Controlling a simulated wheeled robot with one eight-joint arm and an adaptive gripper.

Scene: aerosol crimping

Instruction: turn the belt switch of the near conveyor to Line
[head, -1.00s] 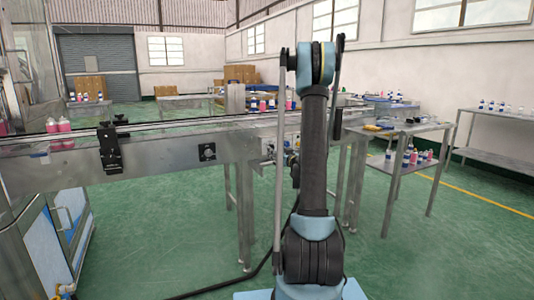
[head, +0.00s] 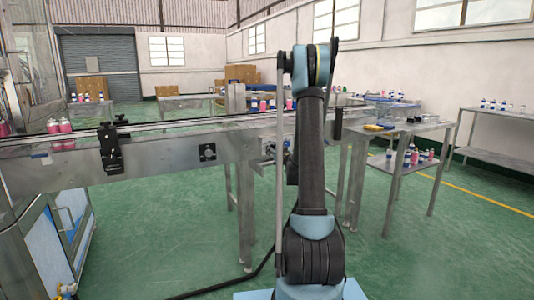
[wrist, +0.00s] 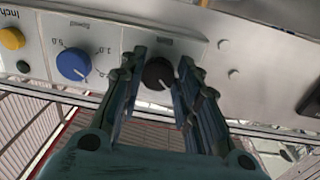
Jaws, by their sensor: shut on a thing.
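The belt switch, a black round knob (wrist: 158,74), sits on a pale control panel (wrist: 120,38) in the wrist view. My gripper (wrist: 160,66) has one finger on each side of the knob and is shut on it. The label above the knob is too small to read, and I cannot tell which position the knob points to. In the head view my gripper is hidden behind my arm. The near conveyor (head: 180,157) runs across the head view, and its switch panel is partly hidden by my arm.
A blue speed knob (wrist: 73,65) and a yellow button (wrist: 12,38) sit left of the switch. Pink bottles (head: 60,127) stand on the conveyor at left. A steel table (head: 420,127) stands at right. Green floor lies open in front.

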